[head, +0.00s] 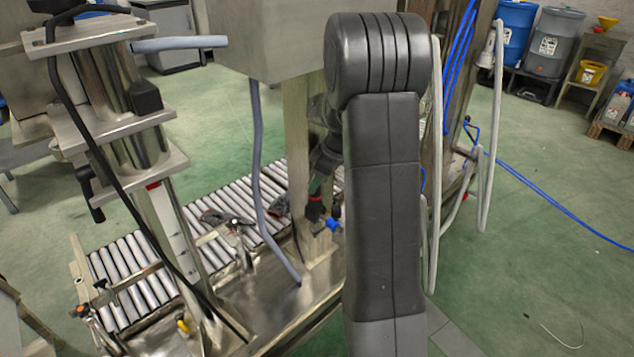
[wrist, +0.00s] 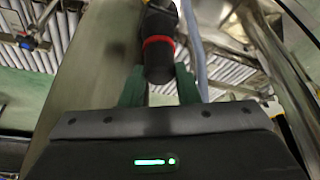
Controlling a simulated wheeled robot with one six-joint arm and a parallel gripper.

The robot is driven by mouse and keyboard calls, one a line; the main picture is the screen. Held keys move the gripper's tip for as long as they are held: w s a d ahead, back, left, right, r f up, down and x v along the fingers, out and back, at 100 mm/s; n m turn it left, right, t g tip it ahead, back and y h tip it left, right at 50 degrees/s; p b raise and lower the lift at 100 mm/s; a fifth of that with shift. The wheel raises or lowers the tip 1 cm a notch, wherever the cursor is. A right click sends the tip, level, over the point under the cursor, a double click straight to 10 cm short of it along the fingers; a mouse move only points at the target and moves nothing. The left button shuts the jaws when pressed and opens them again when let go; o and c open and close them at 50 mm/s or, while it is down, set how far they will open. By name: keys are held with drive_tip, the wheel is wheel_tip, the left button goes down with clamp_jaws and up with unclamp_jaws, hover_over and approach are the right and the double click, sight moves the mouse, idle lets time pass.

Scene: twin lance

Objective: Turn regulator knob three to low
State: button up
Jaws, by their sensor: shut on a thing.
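A black regulator knob with a red ring (wrist: 158,60) sits between the two green fingers of my gripper (wrist: 159,88) in the wrist view. The fingers are shut on its sides. In the head view my gripper (head: 319,188) is small and partly hidden behind my own arm, at the steel post above the conveyor. The dark knob (head: 314,210) shows just below it there, beside a small blue fitting (head: 333,225). I cannot read any number or marking on the knob, nor tell its setting.
A steel post (head: 297,140) stands close beside my gripper. A roller conveyor (head: 130,280) runs below, with a grey hose (head: 257,150) hanging over it. A clamp stand (head: 130,130) is at the left. Green floor (head: 560,220) is open at the right.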

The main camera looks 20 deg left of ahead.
idle(0.3)
drive_tip(key=o, duration=1)
drive_tip(key=shift+r, duration=0.1)
